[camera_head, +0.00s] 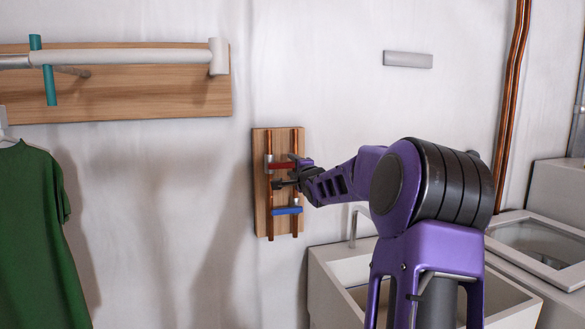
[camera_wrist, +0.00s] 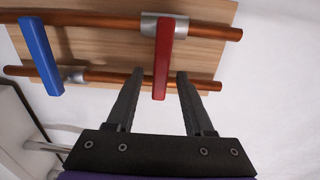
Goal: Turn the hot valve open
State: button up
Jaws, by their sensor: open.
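The hot valve's red handle (camera_head: 281,166) is on the upper part of a wooden wall board (camera_head: 261,200) with copper pipes. It lies crosswise there. In the wrist view the red handle (camera_wrist: 162,50) reaches from a silver fitting to between the two fingers of my gripper (camera_wrist: 160,75). My gripper (camera_head: 284,179) is open around the handle's free end, with a gap on each side. The blue handle (camera_head: 287,210) sits lower on the board, and left of the fingers in the wrist view (camera_wrist: 41,56).
A white sink (camera_head: 320,285) stands below and right of the board. A wooden rail board (camera_head: 150,104) is at upper left, with a green shirt (camera_head: 40,230) below it. Bare wall lies between shirt and valve board.

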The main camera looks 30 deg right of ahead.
grip_shut()
dwell(1.3)
